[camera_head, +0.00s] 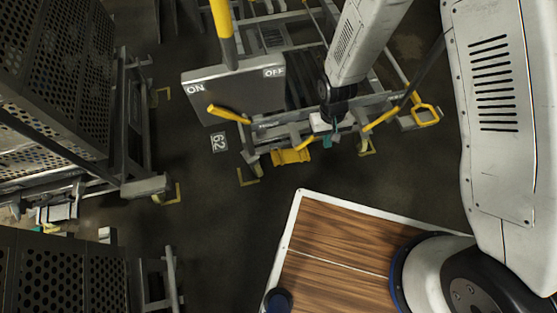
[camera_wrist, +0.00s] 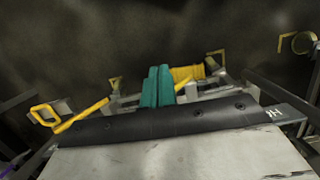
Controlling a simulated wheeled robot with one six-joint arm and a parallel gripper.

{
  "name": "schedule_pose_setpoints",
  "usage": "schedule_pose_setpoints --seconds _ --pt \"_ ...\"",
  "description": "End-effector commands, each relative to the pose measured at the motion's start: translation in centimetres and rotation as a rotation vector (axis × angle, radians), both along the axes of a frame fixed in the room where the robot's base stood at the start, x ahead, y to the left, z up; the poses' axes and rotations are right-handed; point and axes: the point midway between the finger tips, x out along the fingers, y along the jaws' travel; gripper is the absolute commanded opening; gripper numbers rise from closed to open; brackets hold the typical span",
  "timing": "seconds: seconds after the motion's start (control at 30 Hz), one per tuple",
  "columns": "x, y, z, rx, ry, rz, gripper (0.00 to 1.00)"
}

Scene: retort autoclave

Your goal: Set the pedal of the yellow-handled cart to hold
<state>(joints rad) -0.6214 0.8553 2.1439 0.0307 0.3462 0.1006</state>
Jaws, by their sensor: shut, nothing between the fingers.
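The cart with yellow handles (camera_head: 301,128) stands at the top centre of the head view. A yellow pedal (camera_head: 290,156) sits low at its near end, close to the floor. In the wrist view the yellow pedal (camera_wrist: 187,73) shows just right of and beyond my fingertips. My gripper (camera_head: 331,140) is above the cart's near end, a little right of the pedal. Its teal fingers (camera_wrist: 158,88) are together and empty. I cannot tell whether they touch anything. The pedal's setting cannot be read clearly.
A grey plate marked ON and OFF (camera_head: 235,92) with a yellow post (camera_head: 222,30) is left of my arm. A yellow loop (camera_head: 426,115) is at right. Perforated crates (camera_head: 60,80) stand at left. Dark floor (camera_head: 215,205) is clear between.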

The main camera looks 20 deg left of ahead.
Motion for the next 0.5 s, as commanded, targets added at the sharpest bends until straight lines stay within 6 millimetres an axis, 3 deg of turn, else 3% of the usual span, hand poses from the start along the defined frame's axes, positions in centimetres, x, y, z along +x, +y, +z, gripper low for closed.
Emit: schedule_pose_setpoints --seconds 0.03,0.2,0.4,0.5 --pt "-0.8 0.7 -3.5 0.004 -0.011 0.016 0.0" --pt "-2.6 2.9 -13.6 0.059 -0.101 0.046 0.0" --pt "-5.1 4.3 -24.5 0.176 -0.256 0.063 0.0" --pt "-5.5 5.2 -28.6 0.273 -0.363 0.056 0.0"
